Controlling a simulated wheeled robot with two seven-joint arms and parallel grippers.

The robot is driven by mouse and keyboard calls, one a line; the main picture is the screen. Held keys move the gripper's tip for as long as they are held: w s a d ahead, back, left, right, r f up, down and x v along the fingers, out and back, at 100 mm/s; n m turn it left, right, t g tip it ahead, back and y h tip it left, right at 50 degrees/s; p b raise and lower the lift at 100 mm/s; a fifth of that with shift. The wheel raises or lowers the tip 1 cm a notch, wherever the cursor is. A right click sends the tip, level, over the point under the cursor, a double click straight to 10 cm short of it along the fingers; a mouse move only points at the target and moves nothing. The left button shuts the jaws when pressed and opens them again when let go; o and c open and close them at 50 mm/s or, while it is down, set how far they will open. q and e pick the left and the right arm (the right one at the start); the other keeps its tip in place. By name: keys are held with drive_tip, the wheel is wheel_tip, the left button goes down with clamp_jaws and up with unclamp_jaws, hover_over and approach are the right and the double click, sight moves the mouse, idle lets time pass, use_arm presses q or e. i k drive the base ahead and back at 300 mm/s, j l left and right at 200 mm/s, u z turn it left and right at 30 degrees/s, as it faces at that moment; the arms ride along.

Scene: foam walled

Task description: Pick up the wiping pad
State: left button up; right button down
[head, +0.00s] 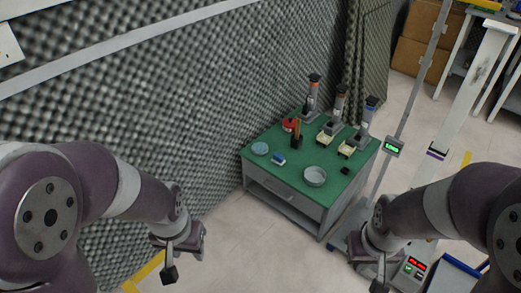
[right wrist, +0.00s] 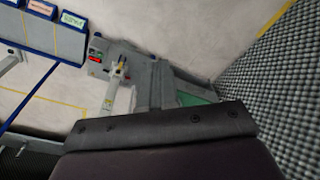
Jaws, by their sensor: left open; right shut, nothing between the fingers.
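A green-topped table (head: 330,199) stands against the foam wall in the head view. On its near left part lie a small blue-and-white block (head: 278,160) and a flat light-blue disc (head: 260,148). I cannot tell for sure which is the wiping pad; both are small in the picture. My left gripper (head: 169,274) is open and empty, in front of the table to the left, well apart from it. My right gripper (head: 379,285) is shut and empty at the bottom edge, in front of the table to the right.
A round grey bowl (head: 314,176), a small black item (head: 345,171), a red-and-black item (head: 296,139) and several upright devices (head: 338,103) stand on the table. A post with a green display (head: 393,148) rises at its right. Floor (head: 225,235) before the table is clear.

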sight(278, 158)
drive_tip(key=i+l+u, duration=0.1)
drive_tip(key=i+u, duration=0.25)
drive_tip(key=i, duration=0.2)
drive_tip(key=i+l+u, duration=0.35)
drive_tip(key=i, duration=0.2)
drive_tip(key=i+l+u, duration=0.3)
drive_tip(key=i, duration=0.25)
